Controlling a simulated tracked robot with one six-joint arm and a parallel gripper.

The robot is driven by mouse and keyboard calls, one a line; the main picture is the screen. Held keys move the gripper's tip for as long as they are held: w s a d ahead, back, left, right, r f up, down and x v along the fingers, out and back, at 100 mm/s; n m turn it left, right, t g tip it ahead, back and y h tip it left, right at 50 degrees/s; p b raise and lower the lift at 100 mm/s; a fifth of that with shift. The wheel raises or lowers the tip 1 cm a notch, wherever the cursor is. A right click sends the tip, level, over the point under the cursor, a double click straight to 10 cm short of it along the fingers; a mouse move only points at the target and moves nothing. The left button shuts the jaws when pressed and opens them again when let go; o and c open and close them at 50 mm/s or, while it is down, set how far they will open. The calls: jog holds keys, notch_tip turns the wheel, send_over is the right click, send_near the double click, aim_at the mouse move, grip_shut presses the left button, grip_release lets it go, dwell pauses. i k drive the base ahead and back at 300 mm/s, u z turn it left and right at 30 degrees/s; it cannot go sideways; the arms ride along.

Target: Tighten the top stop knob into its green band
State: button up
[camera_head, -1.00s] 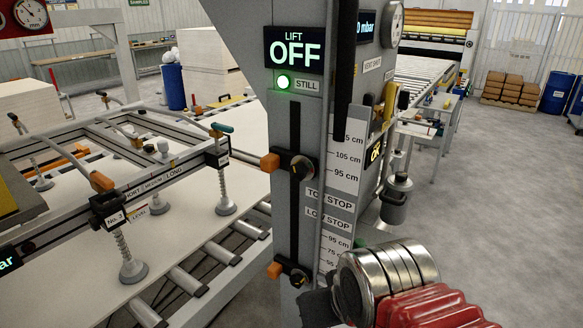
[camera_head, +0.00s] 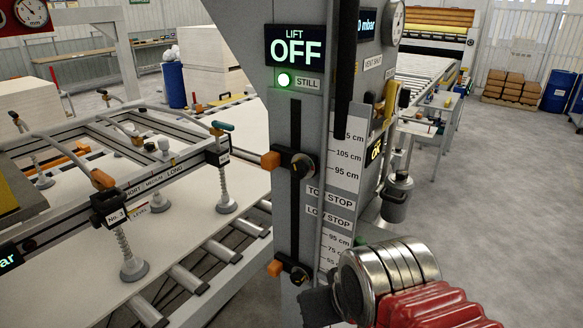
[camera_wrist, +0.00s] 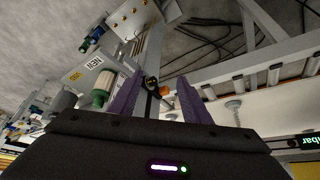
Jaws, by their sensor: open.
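The top stop is a black clamp with a round knob (camera_head: 302,166) and an orange tab at its left, on the slotted grey column (camera_head: 262,130). It sits near the 95 cm mark of the upper scale (camera_head: 346,150). The similar low stop knob (camera_head: 298,275) is below. I cannot make out a green band. My gripper is at the lower right of the head view, its fingers not clear there. In the wrist view my gripper (camera_wrist: 160,105) shows two purple fingers, apart and empty. A dark knob (camera_wrist: 152,85) with orange beside it appears beyond them; I cannot tell which stop it is.
The lift sign (camera_head: 294,47) reads OFF, with a green STILL lamp (camera_head: 284,80) below it. A suction-cup frame (camera_head: 110,160) stands over a pale board on the roller conveyor (camera_head: 205,268) at left. Open floor (camera_head: 480,200) lies to the right.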

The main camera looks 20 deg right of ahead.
aim_at(299, 169)
jog(key=u, duration=0.3)
jog(key=k, duration=0.75)
jog(key=u, duration=0.55)
jog(key=k, duration=0.6)
jog(key=u, duration=0.7)
jog(key=i, duration=1.25)
jog(key=u, duration=0.15)
